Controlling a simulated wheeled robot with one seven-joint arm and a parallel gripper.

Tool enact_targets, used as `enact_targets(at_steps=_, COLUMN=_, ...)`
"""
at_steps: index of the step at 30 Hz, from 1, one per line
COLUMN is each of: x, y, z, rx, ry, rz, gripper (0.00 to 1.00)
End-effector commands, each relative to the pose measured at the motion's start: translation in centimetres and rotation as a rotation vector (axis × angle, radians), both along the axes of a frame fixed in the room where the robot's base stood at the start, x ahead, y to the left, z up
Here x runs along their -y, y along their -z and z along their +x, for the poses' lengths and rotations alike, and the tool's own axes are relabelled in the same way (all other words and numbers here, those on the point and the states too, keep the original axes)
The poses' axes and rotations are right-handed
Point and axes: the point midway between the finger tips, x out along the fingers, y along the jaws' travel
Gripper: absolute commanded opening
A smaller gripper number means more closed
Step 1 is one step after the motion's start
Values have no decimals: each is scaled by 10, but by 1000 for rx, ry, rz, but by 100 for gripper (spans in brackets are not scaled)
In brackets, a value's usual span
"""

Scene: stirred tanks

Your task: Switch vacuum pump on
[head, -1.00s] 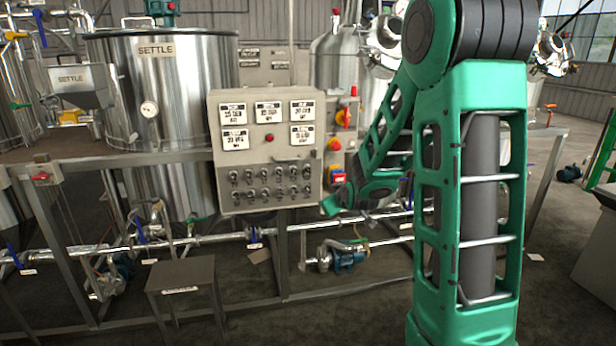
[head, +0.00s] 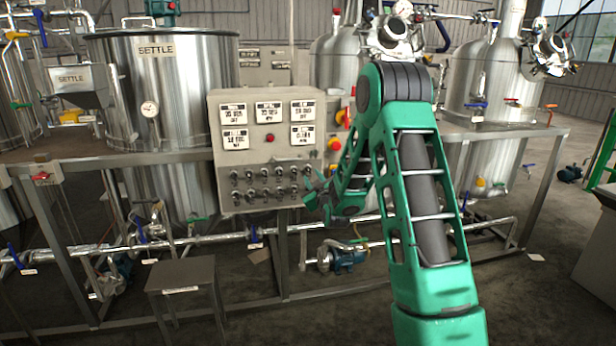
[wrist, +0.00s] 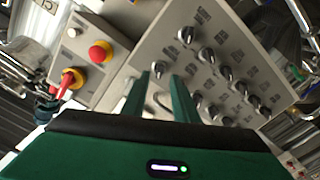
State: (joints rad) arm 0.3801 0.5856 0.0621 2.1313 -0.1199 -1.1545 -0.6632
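The grey control panel (head: 226,165) faces me in the head view, with two rows of small rotary knobs (head: 264,184) along its lower half. In the wrist view the knobs (wrist: 225,73) and their labels stand out, but the labels are too small to read, so I cannot tell which is the vacuum pump's. My gripper (head: 311,188) is at the panel's lower right edge. In the wrist view its two green fingers (wrist: 160,77) are apart, with a knob partly showing between them. Nothing is held; contact cannot be told.
A red-and-yellow emergency button (wrist: 99,53) and a red-yellow rotary switch (wrist: 70,80) sit on a box beside the panel. The steel SETTLE tank (head: 190,90) stands behind. A small dark stool (head: 185,275) and pipe rails are below.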

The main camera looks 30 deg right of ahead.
Motion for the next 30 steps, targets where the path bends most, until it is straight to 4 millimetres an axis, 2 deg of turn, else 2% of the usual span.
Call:
enact_targets(at_steps=3, x=6, y=0, z=19, rx=0, ry=1, rz=0, gripper=27)
enact_targets(at_steps=9, x=13, y=0, z=41, rx=-1, ry=0, rz=0, gripper=27)
enact_targets(at_steps=21, x=15, y=0, z=48, rx=-1, ry=0, rz=0, gripper=27)
enact_targets(at_steps=22, x=15, y=0, z=48, rx=-1, ry=0, rz=0, gripper=24)
enact_targets(at_steps=25, x=15, y=0, z=48, rx=-1, ry=0, rz=0, gripper=0)
enact_targets(at_steps=30, x=15, y=0, z=48, rx=-2, ry=0, rz=2, gripper=0)
